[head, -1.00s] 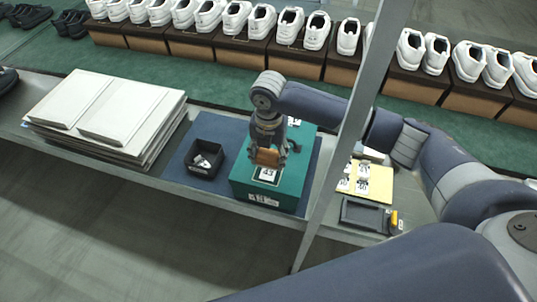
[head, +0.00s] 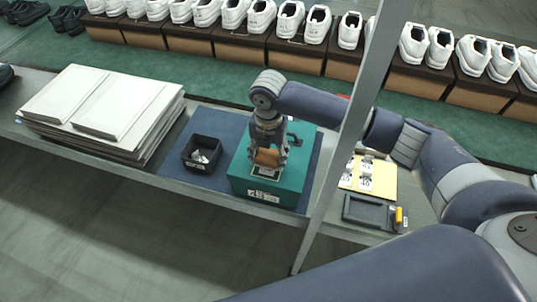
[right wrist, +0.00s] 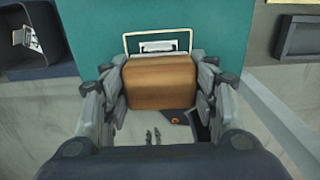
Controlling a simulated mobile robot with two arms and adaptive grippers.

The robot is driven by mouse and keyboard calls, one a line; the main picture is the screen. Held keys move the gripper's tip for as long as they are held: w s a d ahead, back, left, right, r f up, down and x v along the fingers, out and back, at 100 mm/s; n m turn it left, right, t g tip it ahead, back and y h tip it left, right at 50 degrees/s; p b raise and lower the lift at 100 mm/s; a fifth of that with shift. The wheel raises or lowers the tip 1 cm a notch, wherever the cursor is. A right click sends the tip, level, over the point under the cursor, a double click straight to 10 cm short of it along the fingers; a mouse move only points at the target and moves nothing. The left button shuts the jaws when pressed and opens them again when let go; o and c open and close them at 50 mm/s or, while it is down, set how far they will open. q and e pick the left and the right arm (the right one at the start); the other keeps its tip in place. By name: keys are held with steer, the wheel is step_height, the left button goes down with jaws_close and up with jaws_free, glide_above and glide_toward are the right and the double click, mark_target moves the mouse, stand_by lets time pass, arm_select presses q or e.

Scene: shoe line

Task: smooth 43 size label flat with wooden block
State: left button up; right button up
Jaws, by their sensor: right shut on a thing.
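A teal shoe box (head: 239,175) stands on the dark blue mat, and its front bears a label (head: 262,195) that seems to read 43. My right gripper (head: 268,157) is shut on the orange-brown wooden block (head: 266,158) above the box lid. In the right wrist view the block (right wrist: 163,82) sits between the fingers of the gripper (right wrist: 162,85). The block hides part of this frame; the label's number is unreadable and contact is unclear. My left gripper is out of view.
A black bin (head: 187,153) with small pieces stands left of the box. Stacked pale boards (head: 110,110) lie farther left. Right of a grey post (head: 352,120) are a yellow sheet with labels (head: 383,186) and a dark tray (head: 370,213). Shoes on boxes line the back.

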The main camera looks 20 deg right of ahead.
mark_target(266, 174)
steer(key=shift+f+b, duration=0.35)
steer(key=shift+f, duration=0.65)
steer(key=shift+s+a+r+p, duration=0.2)
steer(key=shift+s+p, duration=0.1)
steer(key=shift+p, duration=0.15)
steer(key=shift+s+a+p, duration=0.65)
steer(key=shift+s+p, duration=0.25)
steer(key=shift+p, duration=0.1)
steer(key=shift+s+a+f+p, duration=0.15)
steer(key=shift+s+f+p, duration=0.1)
steer(key=shift+f+p, duration=0.15)
steer(key=shift+r+p, duration=0.1)
steer(key=shift+p, duration=0.25)
steer(key=shift+w+d, duration=0.3)
steer(key=shift+w+d+r+b, duration=0.3)
steer(key=shift+w+d+r, duration=0.1)
steer(key=shift+w, duration=0.25)
steer(key=shift+w+d+f, duration=0.1)
steer(key=shift+w+d, duration=0.2)
steer(key=shift+w, duration=0.2)
